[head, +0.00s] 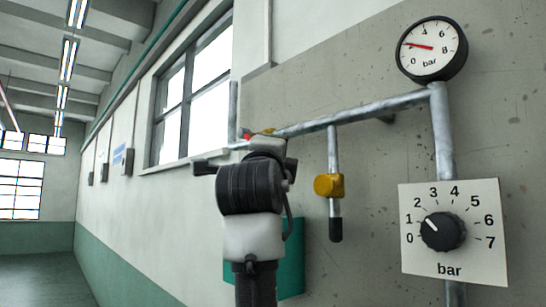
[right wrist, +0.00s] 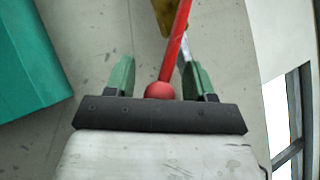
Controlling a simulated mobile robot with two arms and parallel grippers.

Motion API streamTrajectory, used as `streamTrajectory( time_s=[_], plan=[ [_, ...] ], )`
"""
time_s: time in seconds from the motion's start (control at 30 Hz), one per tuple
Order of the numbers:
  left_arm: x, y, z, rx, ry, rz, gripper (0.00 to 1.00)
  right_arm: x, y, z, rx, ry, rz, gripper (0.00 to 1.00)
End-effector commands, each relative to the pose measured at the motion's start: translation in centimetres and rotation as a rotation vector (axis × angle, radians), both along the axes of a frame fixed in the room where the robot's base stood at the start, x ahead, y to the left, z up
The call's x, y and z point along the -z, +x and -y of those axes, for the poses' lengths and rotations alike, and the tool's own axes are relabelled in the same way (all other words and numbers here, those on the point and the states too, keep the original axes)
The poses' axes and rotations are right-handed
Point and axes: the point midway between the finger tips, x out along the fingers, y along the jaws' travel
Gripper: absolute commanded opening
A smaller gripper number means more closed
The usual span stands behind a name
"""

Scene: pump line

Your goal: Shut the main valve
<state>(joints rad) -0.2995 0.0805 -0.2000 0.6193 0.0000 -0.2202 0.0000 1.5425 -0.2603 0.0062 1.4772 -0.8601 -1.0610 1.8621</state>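The main valve's red lever (right wrist: 176,45) runs up the right wrist view from a red ball knob (right wrist: 159,91) to a yellow body (right wrist: 170,14) at the top edge. My right gripper (right wrist: 158,66) is open, with its green fingers on either side of the lever and knob and visible gaps to both. In the head view only a bit of red lever (head: 246,137) and yellow body (head: 265,131) show on the pipe, above my right wrist. My arm hides the rest of the valve and the fingers there. My left gripper is in neither view.
A grey pipe (head: 365,113) runs along the wall to a gauge (head: 432,48) reading about 2 bar. A black knob (head: 443,231) on a white dial plate points near 1. A small yellow valve (head: 328,185) hangs below the pipe. A teal box (head: 292,262) is behind my arm.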

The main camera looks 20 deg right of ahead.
Motion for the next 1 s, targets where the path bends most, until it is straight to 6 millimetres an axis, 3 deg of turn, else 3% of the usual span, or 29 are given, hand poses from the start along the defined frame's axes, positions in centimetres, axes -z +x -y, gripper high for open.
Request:
streamTrajectory(
  time_s=[0.27, 0.7, 1.0],
  plan=[
    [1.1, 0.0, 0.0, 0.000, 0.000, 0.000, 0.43, 0.9, -1.1, -0.7, -0.001, 0.000, 0.003, 0.54],
    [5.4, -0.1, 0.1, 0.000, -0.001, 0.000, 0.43, 4.2, -7.3, -4.6, 0.000, -0.001, 0.002, 0.54],
    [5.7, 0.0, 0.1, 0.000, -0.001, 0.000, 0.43, 4.4, -8.4, -5.3, 0.000, 0.000, 0.001, 0.54]
  ],
)
